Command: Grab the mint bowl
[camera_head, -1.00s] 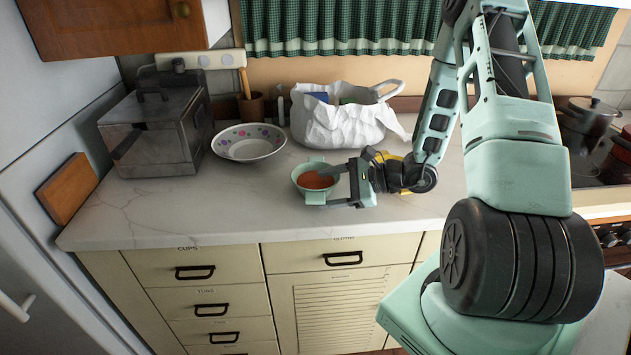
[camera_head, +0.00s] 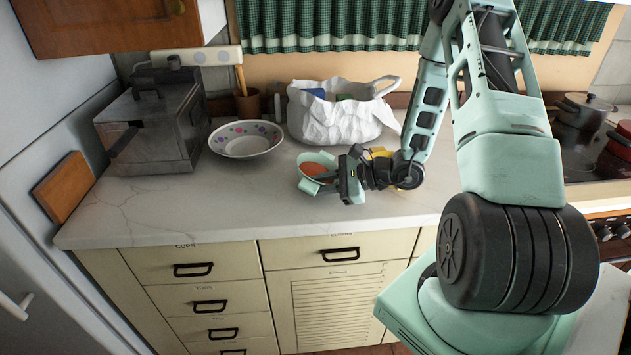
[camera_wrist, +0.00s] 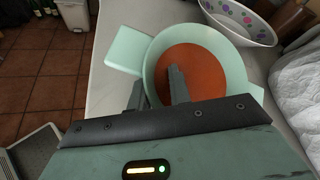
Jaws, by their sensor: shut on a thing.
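The mint bowl (camera_head: 318,168) has an orange-brown inside and flat mint tabs at its rim. In the head view it is at the counter's front middle, tilted; whether its base touches the counter is hard to tell. My gripper (camera_head: 334,183) is at its right side. In the wrist view, the bowl (camera_wrist: 205,50) lies beyond my gripper (camera_wrist: 156,80). One dark finger reaches inside the bowl and the other is outside, so the jaws are shut on its wall. The bowl's near side is partly hidden by my gripper.
A white dotted bowl (camera_head: 246,151) stands behind to the left, beside a metal box appliance (camera_head: 150,135). A crumpled white bag (camera_head: 335,120) stands behind the mint bowl. A yellow thing (camera_head: 380,152) is partly hidden by my arm. The front left counter (camera_head: 190,210) is clear.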

